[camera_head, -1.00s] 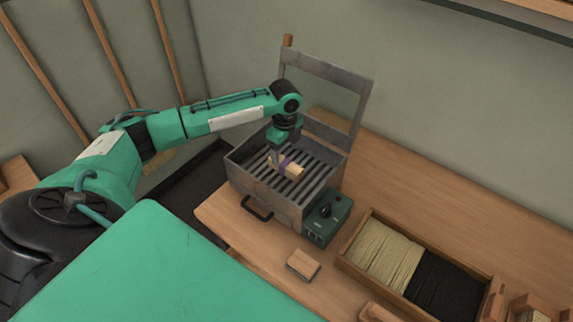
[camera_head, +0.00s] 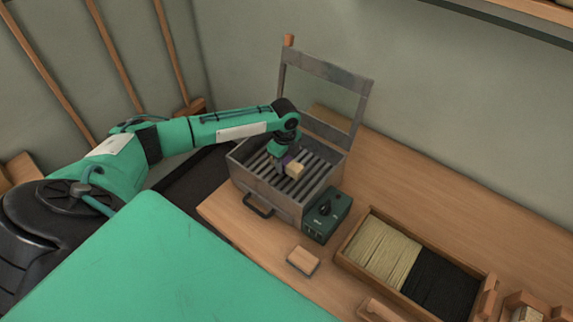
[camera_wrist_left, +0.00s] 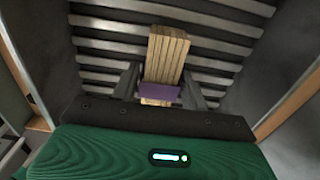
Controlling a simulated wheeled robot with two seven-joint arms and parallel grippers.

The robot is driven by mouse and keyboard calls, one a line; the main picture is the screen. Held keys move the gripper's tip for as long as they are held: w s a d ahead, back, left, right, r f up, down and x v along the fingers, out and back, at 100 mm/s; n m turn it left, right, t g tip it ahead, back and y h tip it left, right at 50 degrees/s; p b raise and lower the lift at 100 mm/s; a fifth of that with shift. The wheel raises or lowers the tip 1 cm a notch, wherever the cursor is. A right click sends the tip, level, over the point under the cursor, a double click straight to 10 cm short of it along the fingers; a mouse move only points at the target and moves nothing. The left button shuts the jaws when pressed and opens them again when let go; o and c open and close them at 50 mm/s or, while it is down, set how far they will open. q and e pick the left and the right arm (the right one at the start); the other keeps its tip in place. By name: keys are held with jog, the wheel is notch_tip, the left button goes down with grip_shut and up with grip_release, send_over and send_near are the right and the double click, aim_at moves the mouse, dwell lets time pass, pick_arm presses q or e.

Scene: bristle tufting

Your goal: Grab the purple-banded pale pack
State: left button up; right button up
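The pale pack (camera_head: 295,171), a bundle of straw-coloured strips with a purple band (camera_head: 285,160), lies on the slatted grate in the grey metal box. In the left wrist view the pack (camera_wrist_left: 167,55) lies lengthwise across the picture's middle, its purple band (camera_wrist_left: 160,91) between my fingers. My left gripper (camera_head: 284,157) is down over the banded part and hides the pack's left end in the head view. The fingers (camera_wrist_left: 160,88) stand close on both sides of the band; whether they press on it I cannot tell. My right gripper is not in view.
The metal box (camera_head: 270,190) has raised walls around the grate and an upright frame (camera_head: 330,75) behind it. A green control box (camera_head: 326,215) stands at its right. A wooden block (camera_head: 303,261) and a tray (camera_head: 345,262) of pale and black fibres lie further right.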

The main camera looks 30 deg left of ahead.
pick_arm(q)
jog(key=shift+c, duration=0.8)
jog(key=shift+r, duration=0.1)
